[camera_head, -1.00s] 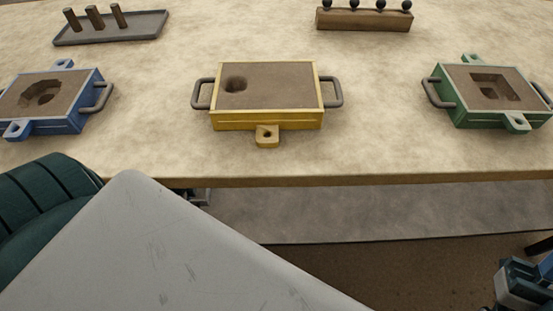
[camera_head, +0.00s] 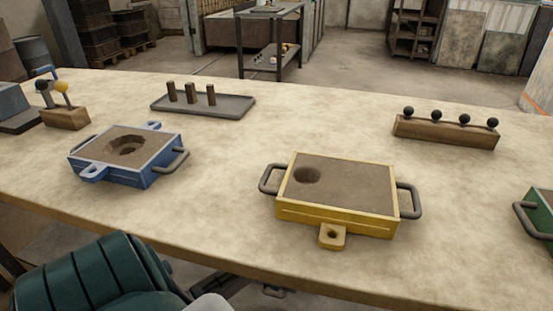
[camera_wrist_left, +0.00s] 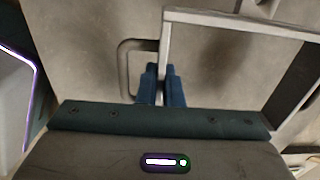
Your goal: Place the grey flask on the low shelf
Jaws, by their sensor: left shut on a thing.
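In the left wrist view, a grey metal frame (camera_wrist_left: 240,24) with a bent handle (camera_wrist_left: 124,65) on its left side fits the grey flask. My left gripper (camera_wrist_left: 162,84) has its two blue fingers shut on the frame's side wall, beside the handle. The flask's near part is hidden behind my wrist. I cannot make out the flask in the head view. A dark stand (camera_head: 271,12) at the back of the room has a lower shelf (camera_head: 262,66) with small items on it; I cannot tell if it is the low shelf meant. My right gripper is not in view.
On the long table (camera_head: 230,215) sit a blue flask (camera_head: 150,178), a yellow flask (camera_head: 335,218) and, at the right edge, a green flask (camera_head: 528,225). Behind them are a pegged tray (camera_head: 235,106) and a knobbed block (camera_head: 445,133). Floor beyond the table is open.

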